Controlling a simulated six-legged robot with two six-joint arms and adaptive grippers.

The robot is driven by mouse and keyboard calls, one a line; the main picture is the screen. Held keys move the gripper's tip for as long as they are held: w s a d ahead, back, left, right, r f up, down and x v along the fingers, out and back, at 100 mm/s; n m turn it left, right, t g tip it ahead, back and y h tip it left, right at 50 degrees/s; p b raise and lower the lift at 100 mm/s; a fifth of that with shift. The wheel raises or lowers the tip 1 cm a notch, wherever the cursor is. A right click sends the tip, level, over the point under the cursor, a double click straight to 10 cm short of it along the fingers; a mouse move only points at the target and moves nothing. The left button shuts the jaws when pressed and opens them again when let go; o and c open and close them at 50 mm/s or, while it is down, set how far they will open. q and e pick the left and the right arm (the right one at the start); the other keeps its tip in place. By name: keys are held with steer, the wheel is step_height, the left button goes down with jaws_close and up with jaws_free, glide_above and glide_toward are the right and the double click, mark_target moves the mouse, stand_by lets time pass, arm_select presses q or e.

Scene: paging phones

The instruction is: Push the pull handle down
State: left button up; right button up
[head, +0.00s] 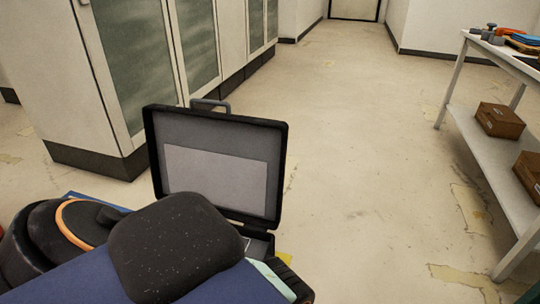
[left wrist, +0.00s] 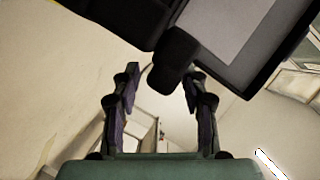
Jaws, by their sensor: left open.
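An open black case with a grey-lined lid (head: 217,165) stands upright at the lower middle of the head view. A grey loop handle (head: 210,104) sticks up from the top edge of its lid. In the left wrist view, the case lid (left wrist: 225,30) fills the upper right. A dark rounded bar (left wrist: 174,62) shows beside it, apparently the handle. My left gripper (left wrist: 160,75) is open, its two fingers on either side of the bar in the picture. I cannot tell whether they touch it. My left arm hides the case's lower part in the head view. My right gripper is not in view.
Pale cabinets with glass doors (head: 150,60) stand behind the case at the left. A white table (head: 495,165) with brown boxes (head: 499,120) on its lower shelf stands at the right. The floor (head: 370,170) between them is clear.

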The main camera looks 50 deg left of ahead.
arm_select(q)
steer(key=shift+v, duration=2)
steer(key=shift+a, duration=0.1)
steer(key=shift+x, duration=4)
steer(key=shift+w+r, duration=0.1)
steer(key=shift+r, duration=0.05)
